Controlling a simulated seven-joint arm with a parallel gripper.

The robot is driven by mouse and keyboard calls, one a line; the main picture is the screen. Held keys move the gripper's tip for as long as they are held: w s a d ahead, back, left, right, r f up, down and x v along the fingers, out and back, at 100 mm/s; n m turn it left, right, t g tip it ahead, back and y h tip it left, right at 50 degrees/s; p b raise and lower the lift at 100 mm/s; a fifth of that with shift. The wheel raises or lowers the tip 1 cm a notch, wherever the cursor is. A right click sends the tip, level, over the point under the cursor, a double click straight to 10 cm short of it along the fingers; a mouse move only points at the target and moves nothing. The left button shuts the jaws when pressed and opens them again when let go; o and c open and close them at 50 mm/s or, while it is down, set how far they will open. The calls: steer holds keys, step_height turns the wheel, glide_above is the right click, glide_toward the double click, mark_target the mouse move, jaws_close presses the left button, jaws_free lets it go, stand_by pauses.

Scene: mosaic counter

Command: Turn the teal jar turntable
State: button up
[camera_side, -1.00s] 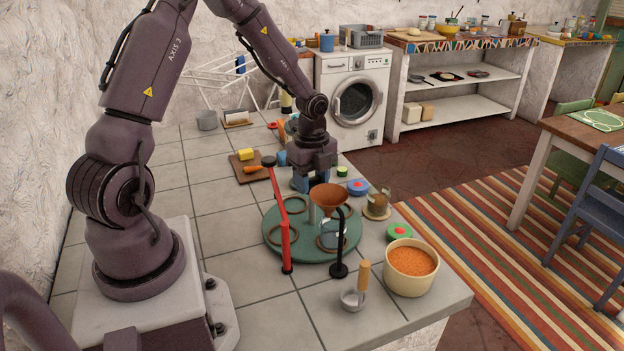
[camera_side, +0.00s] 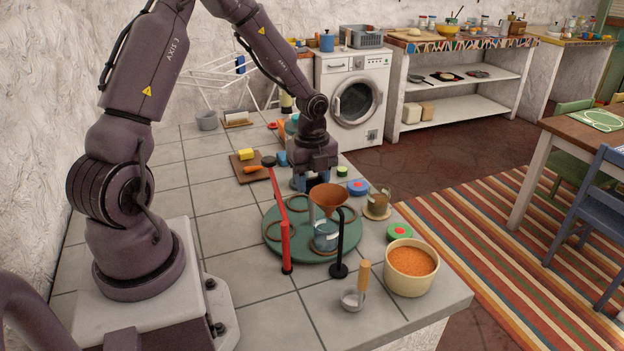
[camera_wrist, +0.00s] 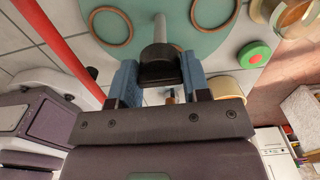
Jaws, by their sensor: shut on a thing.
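The teal turntable (camera_side: 290,247) lies on the tiled counter with brown rings on its top; part of it shows in the wrist view (camera_wrist: 205,42). A glass jar (camera_side: 326,238) stands on it beneath a rust-brown funnel (camera_side: 329,196). My gripper (camera_side: 317,184) is low at the turntable's far side. In the wrist view, my blue fingers (camera_wrist: 160,76) are shut on a black knob (camera_wrist: 160,54), with a grey post (camera_wrist: 160,28) beyond it. The funnel partly hides the fingers and turntable in the side view.
A red bar (camera_side: 282,222) with a black knob slants over the turntable's left. A black funnel stand (camera_side: 340,248) is at the front.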

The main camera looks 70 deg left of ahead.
steer(key=shift+r, duration=0.1)
steer(key=o, duration=1)
step_height(320, 180, up, 13)
